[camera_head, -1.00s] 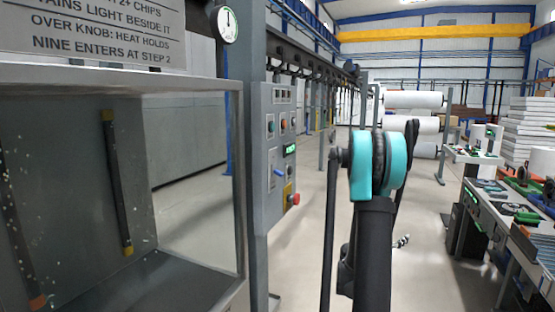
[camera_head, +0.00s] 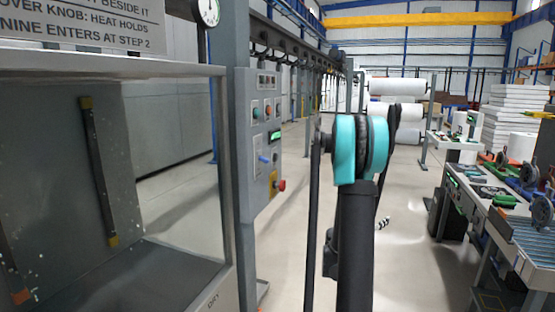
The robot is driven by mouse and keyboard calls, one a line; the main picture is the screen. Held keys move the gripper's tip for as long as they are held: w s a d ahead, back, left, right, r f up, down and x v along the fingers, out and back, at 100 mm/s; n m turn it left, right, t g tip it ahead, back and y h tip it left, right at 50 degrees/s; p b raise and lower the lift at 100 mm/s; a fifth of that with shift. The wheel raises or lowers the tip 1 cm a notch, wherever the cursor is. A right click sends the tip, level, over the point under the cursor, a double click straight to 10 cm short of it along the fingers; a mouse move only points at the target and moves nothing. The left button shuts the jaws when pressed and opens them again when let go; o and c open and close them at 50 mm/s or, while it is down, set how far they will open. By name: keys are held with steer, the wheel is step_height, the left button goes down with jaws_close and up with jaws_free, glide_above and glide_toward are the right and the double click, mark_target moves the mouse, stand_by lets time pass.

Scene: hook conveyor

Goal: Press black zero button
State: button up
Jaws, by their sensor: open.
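The grey control panel (camera_head: 246,165) stands left of centre, seen at a slant. I cannot make out a black zero button; the controls are too small and slanted to read. My arm, black with a teal joint, rises right of the panel and apart from it in the picture. I cannot make out my gripper.
A clear-fronted cabinet (camera_head: 228,170) with a sign (camera_head: 85,22) above fills the left. A round dial (camera_head: 209,12) sits above it. An overhead hook rail (camera_head: 290,45) runs back. A cluttered workbench (camera_head: 485,205) stands right. The floor (camera_head: 420,270) between is clear.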

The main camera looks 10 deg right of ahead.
jaws_close()
stand_by(1.3)
